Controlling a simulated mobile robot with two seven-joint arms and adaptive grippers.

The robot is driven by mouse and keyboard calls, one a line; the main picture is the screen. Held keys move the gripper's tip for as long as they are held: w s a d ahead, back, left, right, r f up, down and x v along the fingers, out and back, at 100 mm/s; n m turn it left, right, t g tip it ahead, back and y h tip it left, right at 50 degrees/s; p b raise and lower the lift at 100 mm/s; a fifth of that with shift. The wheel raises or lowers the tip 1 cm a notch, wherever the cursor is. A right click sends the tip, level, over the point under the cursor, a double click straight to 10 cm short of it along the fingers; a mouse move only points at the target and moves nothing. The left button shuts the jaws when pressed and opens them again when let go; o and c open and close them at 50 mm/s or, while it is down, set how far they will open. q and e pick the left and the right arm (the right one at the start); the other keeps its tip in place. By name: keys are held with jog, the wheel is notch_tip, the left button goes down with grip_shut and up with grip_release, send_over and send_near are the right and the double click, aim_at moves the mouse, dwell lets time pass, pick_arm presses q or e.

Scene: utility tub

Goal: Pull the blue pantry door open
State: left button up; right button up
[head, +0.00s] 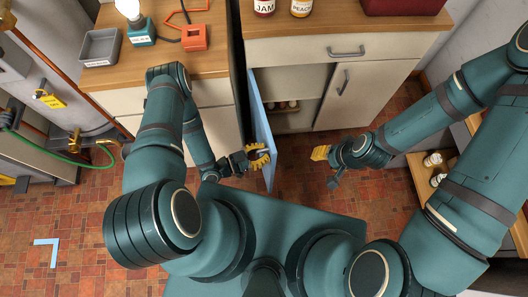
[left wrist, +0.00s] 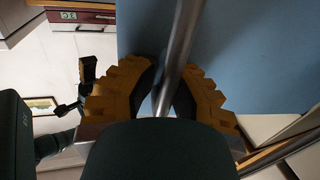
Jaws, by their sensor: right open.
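The blue pantry door (head: 261,120) stands swung out from the cabinet front, seen nearly edge-on in the head view. Its blue face (left wrist: 260,50) fills much of the left wrist view. A grey metal bar handle (left wrist: 178,45) runs in front of that face. My left gripper (head: 257,157) is at the near end of the door. In the left wrist view its yellow fingers (left wrist: 165,95) are closed around the bar, one on each side. My right gripper (head: 322,163) is open and empty, to the right of the door and apart from it.
The cabinet opening (head: 290,85) shows a shelf with several small items. A closed cream door (head: 365,95) is to its right. The wooden counter (head: 345,20) holds jars above. A low wooden shelf (head: 420,185) stands at right. Tiled floor is clear between the grippers.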

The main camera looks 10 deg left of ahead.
pick_arm(q)
jog(key=o, duration=0.4)
jog(key=shift+o, duration=0.2)
jog(key=shift+w+d, duration=0.1)
jog(key=shift+d, duration=0.15)
jog(key=shift+a, duration=0.1)
notch_tip(320, 180, up, 10)
dwell(0.5)
